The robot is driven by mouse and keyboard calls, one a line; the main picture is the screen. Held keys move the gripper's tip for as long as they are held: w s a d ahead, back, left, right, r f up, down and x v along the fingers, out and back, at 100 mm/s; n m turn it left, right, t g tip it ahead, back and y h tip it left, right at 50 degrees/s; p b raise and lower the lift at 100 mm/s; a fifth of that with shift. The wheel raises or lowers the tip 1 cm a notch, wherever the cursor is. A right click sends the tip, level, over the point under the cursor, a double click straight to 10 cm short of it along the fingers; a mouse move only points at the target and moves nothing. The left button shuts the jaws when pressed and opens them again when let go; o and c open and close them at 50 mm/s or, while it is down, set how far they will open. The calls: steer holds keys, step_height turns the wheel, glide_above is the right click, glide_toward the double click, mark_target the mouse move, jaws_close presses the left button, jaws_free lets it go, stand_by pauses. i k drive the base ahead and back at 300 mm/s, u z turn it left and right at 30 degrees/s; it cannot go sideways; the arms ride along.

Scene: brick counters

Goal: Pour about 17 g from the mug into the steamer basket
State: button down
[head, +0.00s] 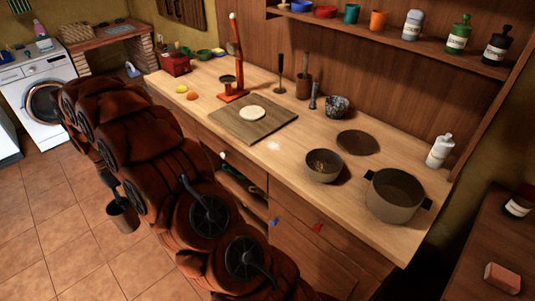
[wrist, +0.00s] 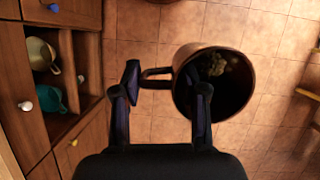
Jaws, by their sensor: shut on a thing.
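The mug (wrist: 182,62) is dark brown, with its handle toward the left in the wrist view. Pale, crumbly contents lie against one side inside it. My gripper (wrist: 167,86) is shut on the mug around the handle side, one finger overlapping the rim. In the head view the mug (head: 122,217) hangs upright over the floor, left of the counter and away from it. I cannot tell for sure which vessel is the steamer basket. A grey-brown bowl (head: 323,174) with some contents and a deep two-handled pot (head: 393,208) stand on the counter.
The wooden counter (head: 215,116) also holds a board (head: 275,122) with a pale disc, a red stand (head: 234,95), a speckled bowl (head: 337,106) and a white bottle (head: 440,151). An open cabinet shelf (wrist: 72,122) is left of the mug. Tiled floor (wrist: 135,35) is clear below.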

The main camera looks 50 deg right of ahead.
mark_target(333, 171)
steer(key=z, duration=0.05)
steer(key=i, duration=1.75)
steer(key=z, duration=3.2)
